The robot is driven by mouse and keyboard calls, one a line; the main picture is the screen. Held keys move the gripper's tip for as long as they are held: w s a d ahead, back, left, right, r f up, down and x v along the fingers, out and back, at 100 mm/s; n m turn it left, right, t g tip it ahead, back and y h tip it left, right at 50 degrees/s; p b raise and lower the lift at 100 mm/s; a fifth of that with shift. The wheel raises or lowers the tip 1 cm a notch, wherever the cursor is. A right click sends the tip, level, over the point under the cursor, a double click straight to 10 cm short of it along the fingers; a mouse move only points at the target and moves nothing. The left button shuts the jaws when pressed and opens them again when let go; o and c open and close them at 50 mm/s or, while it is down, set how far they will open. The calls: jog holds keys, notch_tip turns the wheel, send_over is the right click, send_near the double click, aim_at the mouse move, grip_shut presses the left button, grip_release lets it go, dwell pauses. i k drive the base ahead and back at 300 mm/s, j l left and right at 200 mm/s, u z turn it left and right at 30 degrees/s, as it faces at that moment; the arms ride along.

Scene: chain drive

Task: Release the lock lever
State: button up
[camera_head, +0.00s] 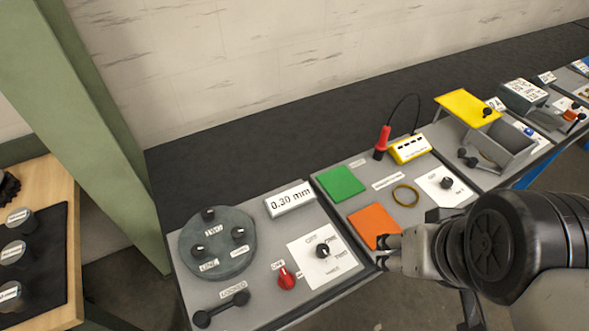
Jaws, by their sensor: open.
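A black lever (222,308) with round ends lies at the front left of the near grey panel. A small label (234,291) beside it seems to read "LOCKED". A red knob (287,278) with small labels sits to its right, and I cannot read those labels surely. My gripper (386,252) is open and empty at the right edge of this panel, near the orange square. It is well to the right of the lever and the red knob, apart from both. Nothing hides the lever.
A round grey disc (217,243) with black knobs stands behind the lever. A display (290,200) reads 0.30 mm. A white dial plate (323,255) lies between the red knob and my gripper. Further right are green (341,184) and orange (374,224) squares and a yellow-topped box.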

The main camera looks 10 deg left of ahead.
aim_at(201, 319)
jog(key=u, duration=0.4)
jog(key=k+j+u, duration=0.1)
jog(key=u, duration=0.3)
jog(key=j+u, duration=0.1)
jog(key=u, duration=0.35)
jog(key=j+u, duration=0.1)
jog(key=u, duration=0.3)
jog(key=i+l+u, duration=0.1)
jog(key=i+l, duration=0.15)
jog(key=l, duration=0.05)
